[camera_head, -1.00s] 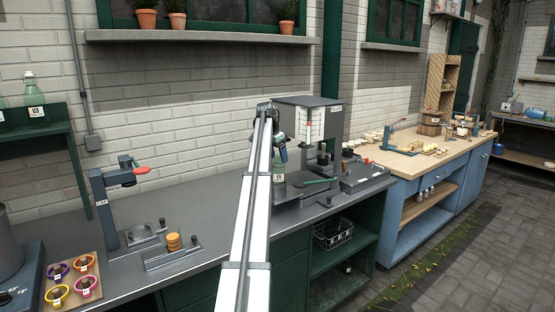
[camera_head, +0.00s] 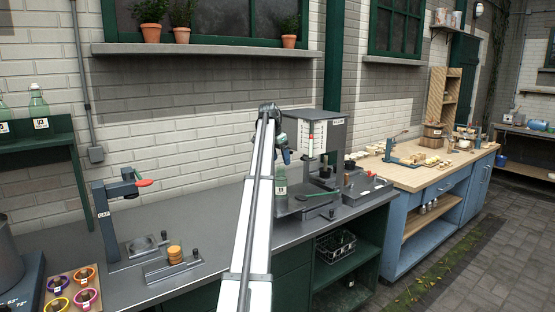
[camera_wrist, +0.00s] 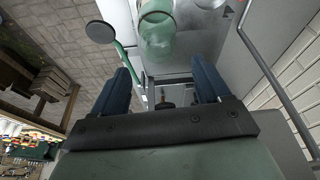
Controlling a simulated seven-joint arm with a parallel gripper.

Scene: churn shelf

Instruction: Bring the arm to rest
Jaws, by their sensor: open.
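My arm reaches across the grey counter (camera_head: 215,212). My gripper (camera_head: 284,157) hangs at its far end, in front of the grey machine with a white scale panel. In the wrist view my gripper (camera_wrist: 165,85) shows two blue fingers spread apart with nothing between them. A green glass bottle (camera_head: 281,182) stands just below the gripper in the head view. In the wrist view the bottle (camera_wrist: 157,35) lies beyond the fingertips, apart from them.
The grey machine (camera_head: 322,150) stands close behind the gripper. A red-handled press (camera_head: 120,210) is at left, with coloured rings (camera_head: 74,287) near it. A wooden bench (camera_head: 415,175) stands at right. A window ledge (camera_head: 210,49) runs above.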

